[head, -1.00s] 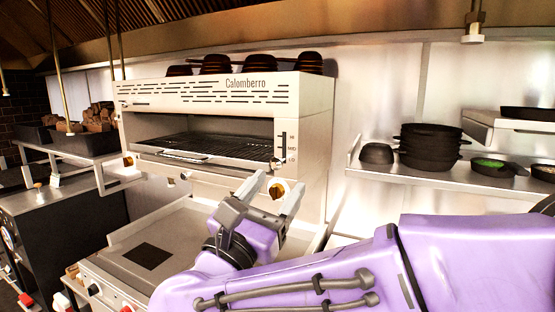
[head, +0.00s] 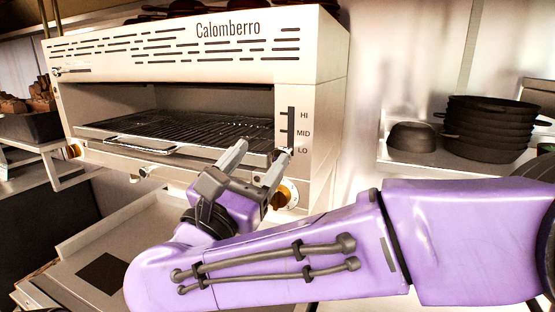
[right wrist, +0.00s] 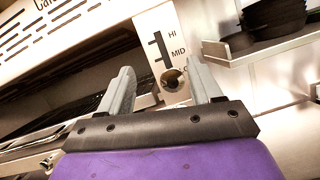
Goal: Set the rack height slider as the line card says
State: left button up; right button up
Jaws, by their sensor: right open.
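The grill, marked Calomberro (head: 228,70), has an upright slider slot (head: 291,125) at the right of its front, labelled HI, MID and LO from top to bottom. The slider's round knob (right wrist: 172,79) sits at the bottom, beside LO, in the right wrist view. In the head view my finger partly hides it. My right gripper (head: 257,160) is open and empty in front of the slot's lower end. In the right wrist view the knob appears between the fingers, beyond their tips; contact cannot be told. My left gripper and the line card are not in view.
A wire rack (head: 190,130) lies inside the grill's open front. A brass-coloured dial (head: 285,194) is just below the slider, close to my right gripper. A shelf with stacked black pans (head: 490,128) is at the right. A flat griddle (head: 75,240) lies below left.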

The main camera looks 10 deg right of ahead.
pick_arm(q)
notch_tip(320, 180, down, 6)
jog(key=b, duration=0.5)
pick_arm(e)
notch_tip(320, 180, down, 6)
jog(key=p+x, duration=0.6)
jog(key=x, duration=0.4)
jog(key=shift+r, duration=0.15)
jog(key=shift+w+d, duration=0.15)
jog(key=shift+w, duration=0.1)
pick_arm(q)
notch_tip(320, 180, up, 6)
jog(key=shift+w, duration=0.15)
